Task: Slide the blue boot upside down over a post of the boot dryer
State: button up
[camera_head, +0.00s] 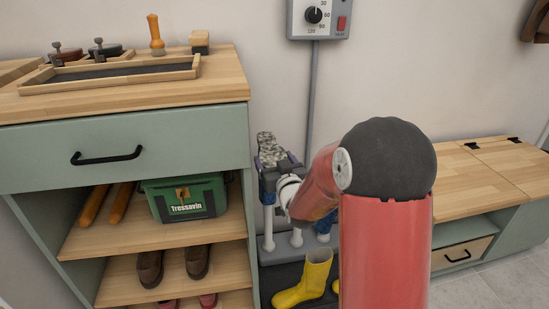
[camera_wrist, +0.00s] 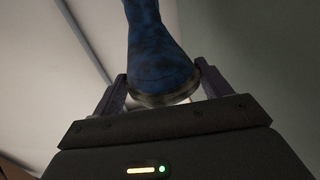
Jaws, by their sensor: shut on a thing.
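My gripper (camera_head: 273,161) is shut on the blue boot (camera_wrist: 158,50), which is seen between its two fingers in the wrist view. The fingers grip the boot near its sole, and the shaft runs out of the top of that picture. In the head view the boot's mottled grey sole (camera_head: 270,147) faces up, so the boot is upside down. The boot dryer's pale posts (camera_head: 268,240) stand below my gripper. My arm hides much of the dryer, and I cannot tell whether the boot's opening touches a post. Another blue item (camera_head: 325,224) shows beside my arm, partly hidden.
A yellow boot (camera_head: 306,279) stands on the dark mat in front of the dryer. A green cabinet (camera_head: 130,150) with shelves, shoes and a green box (camera_head: 186,197) is close on the left. A control box (camera_head: 318,17) hangs above. A wooden-topped bench (camera_head: 470,190) is right.

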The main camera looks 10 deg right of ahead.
notch_tip(320, 180, down, 20)
jog(key=b, duration=1.1)
jog(key=shift+f, duration=0.25)
dwell(0.7)
jog(key=o, duration=1.8)
jog(key=shift+f, duration=0.1)
jog(key=shift+s, duration=0.1)
